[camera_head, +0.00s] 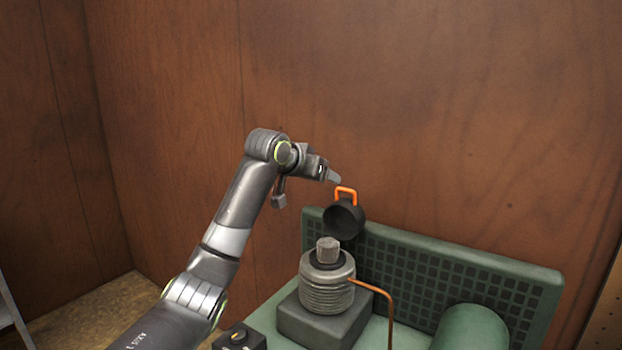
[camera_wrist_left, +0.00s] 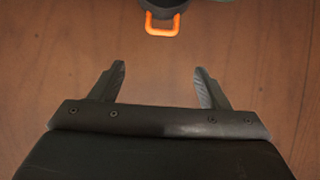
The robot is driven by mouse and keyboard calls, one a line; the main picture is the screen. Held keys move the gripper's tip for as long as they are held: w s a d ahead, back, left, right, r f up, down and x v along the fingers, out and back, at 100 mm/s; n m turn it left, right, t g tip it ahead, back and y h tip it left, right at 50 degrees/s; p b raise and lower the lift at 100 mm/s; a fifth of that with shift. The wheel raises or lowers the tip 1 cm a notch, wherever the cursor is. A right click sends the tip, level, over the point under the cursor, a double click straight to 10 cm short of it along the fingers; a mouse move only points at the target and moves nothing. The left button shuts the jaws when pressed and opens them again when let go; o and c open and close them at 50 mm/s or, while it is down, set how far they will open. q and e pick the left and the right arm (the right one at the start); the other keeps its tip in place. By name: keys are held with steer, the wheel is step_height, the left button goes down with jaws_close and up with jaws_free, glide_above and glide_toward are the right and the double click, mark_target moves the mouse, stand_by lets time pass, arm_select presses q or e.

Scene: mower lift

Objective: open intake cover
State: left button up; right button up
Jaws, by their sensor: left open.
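The intake cover (camera_head: 343,222) is a round black cap with an orange handle (camera_head: 346,194) on top. It stands at the upper edge of the green machine (camera_head: 425,262), behind the ribbed grey cylinder. In the left wrist view the orange handle (camera_wrist_left: 162,26) shows at the top, with part of the dark cover (camera_wrist_left: 166,5) above it. My left gripper (camera_head: 334,177) is open and empty, just above and left of the handle in the head view. In the left wrist view its fingers (camera_wrist_left: 161,77) are spread apart, with the handle beyond them and not between them. My right gripper is not in view.
A ribbed grey cylinder (camera_head: 327,286) with a cap sits on a dark block in front of the cover. A copper pipe (camera_head: 380,291) curves off it to the right. A brown wooden wall (camera_head: 430,110) stands close behind. The air above the machine is free.

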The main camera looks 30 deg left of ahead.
arm_select(q)
steer(key=shift+b+v, duration=0.35)
steer(key=shift+v, duration=1.25)
